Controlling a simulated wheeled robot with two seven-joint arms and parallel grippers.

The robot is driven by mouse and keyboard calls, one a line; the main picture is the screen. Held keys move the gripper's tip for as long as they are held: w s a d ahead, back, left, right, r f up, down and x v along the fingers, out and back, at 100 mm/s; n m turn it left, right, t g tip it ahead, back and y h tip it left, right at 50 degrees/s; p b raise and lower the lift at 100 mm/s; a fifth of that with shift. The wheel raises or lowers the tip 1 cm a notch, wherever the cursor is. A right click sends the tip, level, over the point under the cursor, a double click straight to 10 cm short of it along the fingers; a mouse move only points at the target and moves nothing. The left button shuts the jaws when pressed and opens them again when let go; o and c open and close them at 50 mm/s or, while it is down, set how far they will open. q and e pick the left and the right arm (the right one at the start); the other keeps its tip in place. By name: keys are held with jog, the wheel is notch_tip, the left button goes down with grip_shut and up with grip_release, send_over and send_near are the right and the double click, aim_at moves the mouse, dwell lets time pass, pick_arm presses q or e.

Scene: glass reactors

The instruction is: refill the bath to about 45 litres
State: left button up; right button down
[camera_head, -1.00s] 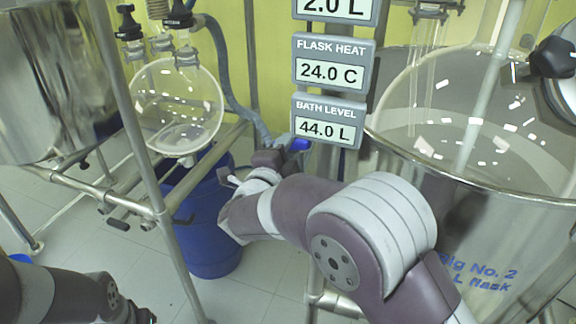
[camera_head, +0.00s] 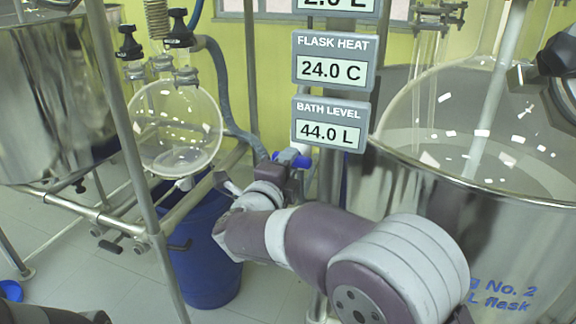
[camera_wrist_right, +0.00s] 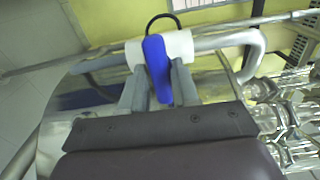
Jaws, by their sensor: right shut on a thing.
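The bath level display (camera_head: 329,124) reads 44.0 L. The steel bath (camera_head: 440,210) stands at the right with a large glass flask in it. A blue valve handle (camera_head: 302,161) on a white pipe shows just under the display. My right gripper (camera_head: 284,172) is at this handle, partly hidden by my own wrist. In the right wrist view, the fingers of the gripper (camera_wrist_right: 159,88) are shut on the blue handle (camera_wrist_right: 156,62), which crosses the white valve body (camera_wrist_right: 178,46). My left gripper is out of view.
A round glass flask (camera_head: 175,130) hangs at the left above a blue drum (camera_head: 205,260). A metal frame (camera_head: 150,200) stands in front of the drum. The flask heat display (camera_head: 331,62) reads 24.0 C. Another steel vessel (camera_head: 60,100) fills the upper left.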

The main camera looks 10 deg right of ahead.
jog(key=c, duration=1)
grip_release()
jog(key=shift+o, duration=0.2)
